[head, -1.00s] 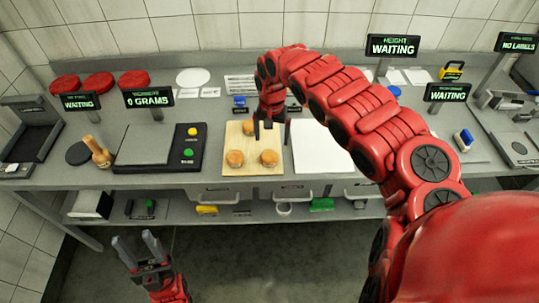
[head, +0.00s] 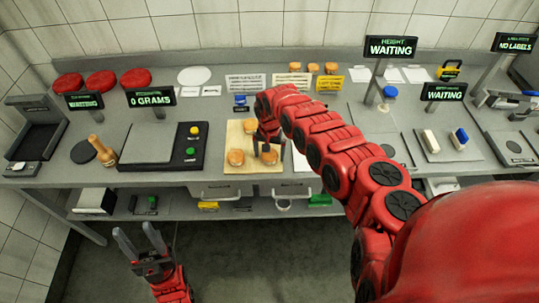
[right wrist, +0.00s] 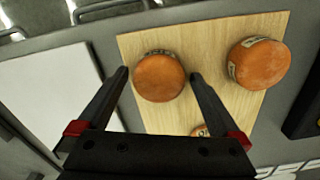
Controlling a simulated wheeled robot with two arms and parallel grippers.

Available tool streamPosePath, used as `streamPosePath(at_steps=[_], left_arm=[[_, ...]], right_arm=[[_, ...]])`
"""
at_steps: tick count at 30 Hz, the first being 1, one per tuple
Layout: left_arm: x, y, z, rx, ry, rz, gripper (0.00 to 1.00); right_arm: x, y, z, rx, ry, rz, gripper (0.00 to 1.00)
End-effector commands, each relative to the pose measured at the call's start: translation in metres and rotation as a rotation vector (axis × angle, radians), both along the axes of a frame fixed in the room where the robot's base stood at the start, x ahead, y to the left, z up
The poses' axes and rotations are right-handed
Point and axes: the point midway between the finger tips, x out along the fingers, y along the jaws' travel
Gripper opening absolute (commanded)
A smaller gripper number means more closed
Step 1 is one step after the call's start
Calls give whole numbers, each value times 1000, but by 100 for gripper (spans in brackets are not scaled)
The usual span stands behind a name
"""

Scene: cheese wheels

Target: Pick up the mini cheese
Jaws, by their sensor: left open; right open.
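Several small orange mini cheeses sit on a light wooden board (head: 232,136). In the head view, one mini cheese (head: 236,157) is at the front left, one (head: 269,156) at the front right, and one (head: 250,127) further back. My right gripper (head: 268,148) is open over the front-right cheese. In the right wrist view, the fingers of my right gripper (right wrist: 159,75) lie on either side of this mini cheese (right wrist: 160,82), with small gaps visible. Another mini cheese (right wrist: 262,63) is to the right. A third is mostly hidden behind the gripper. My left gripper (head: 138,238) is open and empty, low in front of the table.
A scale (head: 150,143) reading 0 GRAMS stands left of the board. A white sheet (right wrist: 45,85) lies beside the board, mostly hidden by my arm in the head view. Red wheels (head: 102,81) and orange cheeses (head: 312,67) stand along the back.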

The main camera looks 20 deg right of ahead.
Motion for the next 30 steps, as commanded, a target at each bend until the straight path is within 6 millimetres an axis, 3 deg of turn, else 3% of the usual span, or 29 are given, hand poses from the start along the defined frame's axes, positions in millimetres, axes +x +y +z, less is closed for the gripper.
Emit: streamPosePath(at_steps=[8, 23, 30], left_arm=[[0, 0, 0, 0, 0, 0, 50], [0, 0, 0, 0, 0, 0, 50], [0, 0, 0, 0, 0, 0, 50]], right_arm=[[-1, -1, -4, -1, 3, -1, 100], [-1, -1, -3, -1, 2, -1, 15], [-1, -1, -3, 0, 1, -1, 14]])
